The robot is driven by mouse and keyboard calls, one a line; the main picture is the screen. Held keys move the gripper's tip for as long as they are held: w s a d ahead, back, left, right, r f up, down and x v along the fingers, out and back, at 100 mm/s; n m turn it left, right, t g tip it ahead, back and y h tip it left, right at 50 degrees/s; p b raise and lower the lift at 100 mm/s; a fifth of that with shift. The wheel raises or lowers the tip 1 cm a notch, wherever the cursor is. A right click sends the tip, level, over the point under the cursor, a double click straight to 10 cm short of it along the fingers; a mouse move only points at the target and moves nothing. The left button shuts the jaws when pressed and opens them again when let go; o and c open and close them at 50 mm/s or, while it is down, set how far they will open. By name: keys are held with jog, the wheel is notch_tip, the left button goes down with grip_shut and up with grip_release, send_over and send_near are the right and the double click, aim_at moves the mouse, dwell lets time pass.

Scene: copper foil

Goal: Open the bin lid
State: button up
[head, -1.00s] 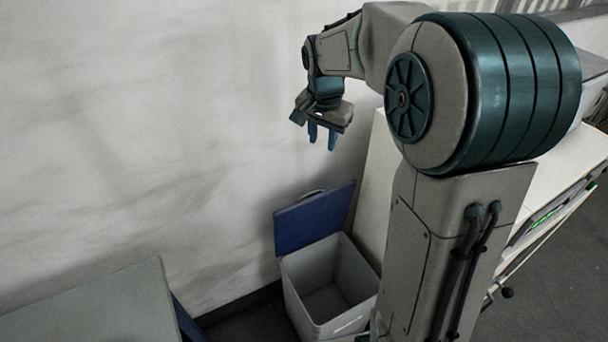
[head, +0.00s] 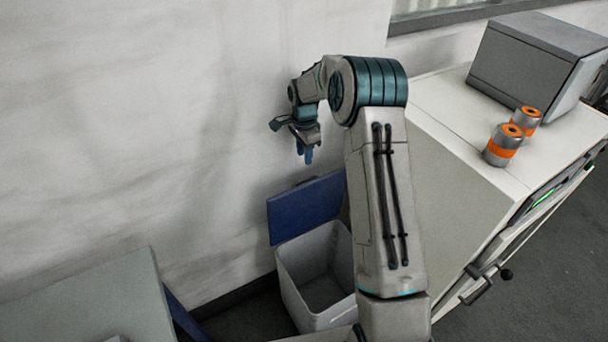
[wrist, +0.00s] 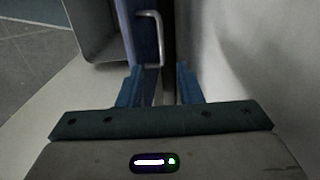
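The grey bin (head: 318,275) stands on the floor against the wall, its top uncovered and its inside looking empty. Its blue lid (head: 305,209) stands raised, leaning back near the wall. My gripper (head: 305,156) hangs above the lid, fingers pointing down, apart from it. In the wrist view, my gripper's two blue fingers (wrist: 157,88) are spread with nothing between them. Beyond them are the blue lid (wrist: 140,30), its metal handle (wrist: 152,35) and the grey bin (wrist: 92,30).
A white cabinet (head: 450,165) stands right of the bin, carrying two orange-banded cans (head: 503,145) and a grey box (head: 535,60). A grey table (head: 85,305) is at the lower left. The wall (head: 150,120) is close behind the bin.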

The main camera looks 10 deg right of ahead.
aim_at(304, 180)
notch_tip(304, 180, down, 10)
jog(key=shift+f+p, duration=0.1)
jog(key=shift+p, duration=0.85)
grip_shut()
